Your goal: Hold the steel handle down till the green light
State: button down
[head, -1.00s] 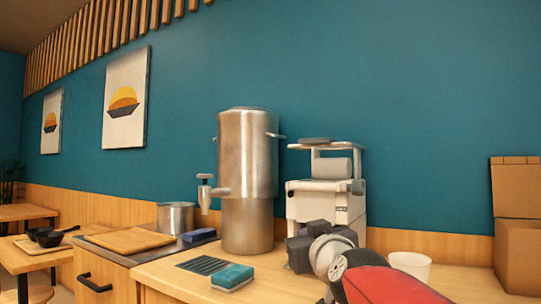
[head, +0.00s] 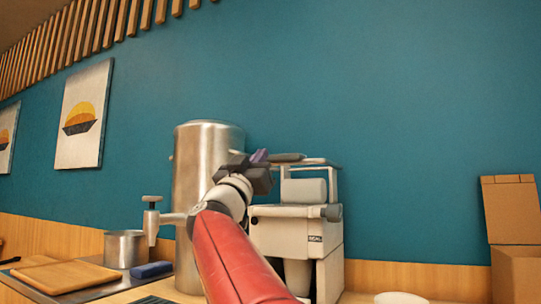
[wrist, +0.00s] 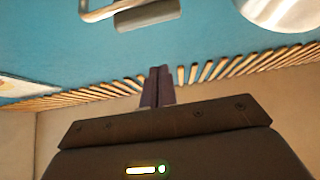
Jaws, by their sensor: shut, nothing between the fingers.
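The white sealing machine (head: 272,228), marked SEAL, stands on the counter with a pale cup (head: 296,274) low in its front. Its steel handle (head: 318,162) is a raised bar across the top, with a dark flat piece (head: 288,157) at its left. In the wrist view the steel handle (wrist: 100,12) shows at the upper left edge. My gripper (head: 260,156) is shut and empty, up at handle height just left of the dark piece; I cannot tell if they touch. In the wrist view the fingertips (wrist: 158,72) are together. I see no lit lamp on the machine.
A tall steel urn (head: 200,165) with a side tap (head: 152,218) stands close left of my arm. A pot (head: 126,250), a blue sponge (head: 152,269) and a wooden board (head: 62,277) lie further left. A cardboard box (head: 516,235) is at right. Space above the machine is free.

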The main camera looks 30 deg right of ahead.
jog(key=p+x, duration=0.5)
jog(key=x, duration=0.5)
jog(key=shift+f+b, duration=1.45)
jog(key=shift+f, duration=0.65)
